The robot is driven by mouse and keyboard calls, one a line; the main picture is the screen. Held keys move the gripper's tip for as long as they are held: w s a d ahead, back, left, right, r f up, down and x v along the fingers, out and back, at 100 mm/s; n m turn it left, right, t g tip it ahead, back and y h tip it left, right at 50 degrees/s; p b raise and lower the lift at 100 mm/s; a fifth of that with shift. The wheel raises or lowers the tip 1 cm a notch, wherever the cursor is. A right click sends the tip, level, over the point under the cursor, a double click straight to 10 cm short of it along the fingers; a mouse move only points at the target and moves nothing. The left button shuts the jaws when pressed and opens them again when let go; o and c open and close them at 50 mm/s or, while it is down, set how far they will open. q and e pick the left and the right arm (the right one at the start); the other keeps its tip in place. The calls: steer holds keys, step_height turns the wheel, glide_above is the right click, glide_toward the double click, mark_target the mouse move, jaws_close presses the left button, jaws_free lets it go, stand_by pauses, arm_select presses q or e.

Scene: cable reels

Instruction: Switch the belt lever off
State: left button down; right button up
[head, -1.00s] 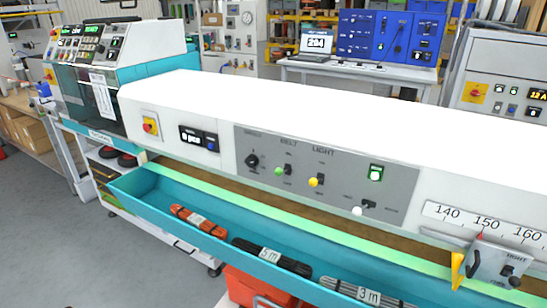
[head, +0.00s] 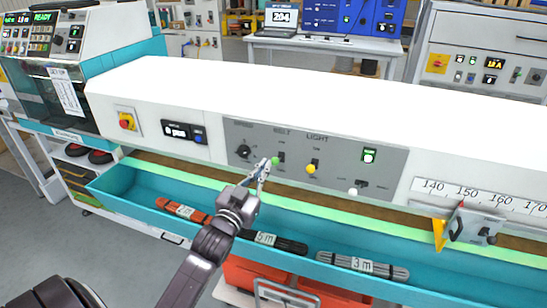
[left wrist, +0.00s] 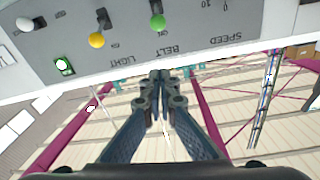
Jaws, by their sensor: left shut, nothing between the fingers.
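The belt lever (head: 275,161) has a green ball knob and sits on the grey control panel (head: 232,135) under the BELT label. In the left wrist view the green knob (left wrist: 158,22) shows at the top, with the BELT label beside it. My left gripper (head: 264,167) is shut and empty. Its fingertips are close to the green knob, just left of and below it in the head view. In the left wrist view the closed fingertips (left wrist: 160,76) appear below the knob, with a gap in the picture. I cannot tell whether they touch. My right gripper is not in view.
The yellow light lever (head: 312,169) is right of the belt lever, and a dark speed knob (head: 243,151) is to its left. A white-knobbed lever (head: 353,191) sits lower right. A teal trough (head: 130,195) with cable bundles runs below the panel.

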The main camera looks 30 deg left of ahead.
arm_select(q)
steer(key=r+p, duration=0.1)
steer(key=p, duration=0.2)
glide_above(274, 159)
steer(key=d, duration=0.1)
steer(key=shift+w+d, duration=0.1)
steer(key=shift+w, duration=0.05)
steer(key=shift+s+a+f+p, duration=0.1)
steer(key=shift+s+f+p, duration=0.15)
steer(key=shift+f, duration=0.45)
steer(key=shift+s+a+f+p, duration=0.1)
steer(key=shift+s+f+p, duration=0.15)
steer(key=shift+f, duration=0.4)
steer(key=shift+s+f+p, duration=0.15)
steer(key=shift+s+f, duration=0.1)
steer(key=shift+f, duration=0.45)
